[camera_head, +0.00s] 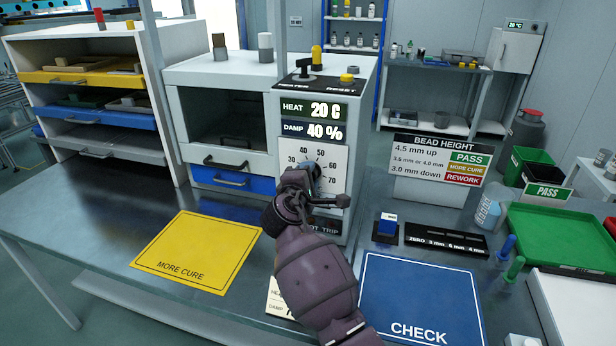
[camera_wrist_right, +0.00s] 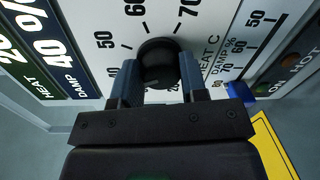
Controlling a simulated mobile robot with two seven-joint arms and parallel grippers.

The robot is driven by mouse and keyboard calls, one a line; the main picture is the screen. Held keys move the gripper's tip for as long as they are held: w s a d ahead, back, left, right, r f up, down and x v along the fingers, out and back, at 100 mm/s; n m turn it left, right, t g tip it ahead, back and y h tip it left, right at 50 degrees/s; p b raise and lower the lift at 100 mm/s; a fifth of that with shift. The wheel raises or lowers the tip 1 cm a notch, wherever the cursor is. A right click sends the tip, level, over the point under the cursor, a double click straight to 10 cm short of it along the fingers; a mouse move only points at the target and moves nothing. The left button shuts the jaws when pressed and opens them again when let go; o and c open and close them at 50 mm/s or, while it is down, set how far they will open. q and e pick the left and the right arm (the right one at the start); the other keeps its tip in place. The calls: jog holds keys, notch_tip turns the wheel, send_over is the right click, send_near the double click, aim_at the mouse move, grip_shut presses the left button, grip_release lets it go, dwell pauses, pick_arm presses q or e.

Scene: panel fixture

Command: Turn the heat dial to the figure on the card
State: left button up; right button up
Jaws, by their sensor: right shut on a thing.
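The heat dial (camera_wrist_right: 158,58) is a black round knob on the white scale panel (camera_head: 331,160) of the oven front. My right gripper (camera_wrist_right: 157,78) is shut on it, one finger on each side, in the right wrist view. In the head view, my right gripper (camera_head: 312,185) covers the dial. The scale numbers 40 to 70 show around it; its pointer cannot be made out. The heat display (camera_head: 315,111) reads 20 C. The card (camera_head: 279,300) lies on the bench, mostly hidden by my right arm; its heat figure is not readable. My left gripper is not in view.
The damp display (camera_head: 312,131) reads 40 %. A damp scale (camera_wrist_right: 240,50) lies beside the heat scale. A yellow mat (camera_head: 200,250) and a blue CHECK mat (camera_head: 415,295) flank my arm. A blue block (camera_head: 387,222) and a black gauge strip (camera_head: 446,240) stand to the right.

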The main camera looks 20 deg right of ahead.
jog(key=shift+d+r, duration=0.1)
jog(key=shift+r, duration=0.1)
jog(key=o, duration=0.6)
jog(key=shift+o, duration=1.2)
jog(key=shift+w+f, duration=0.1)
jog(key=shift+f, duration=0.05)
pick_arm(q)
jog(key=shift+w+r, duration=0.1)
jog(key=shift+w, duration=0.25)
pick_arm(e)
jog(key=shift+o, duration=0.4)
jog(key=shift+f, duration=0.1)
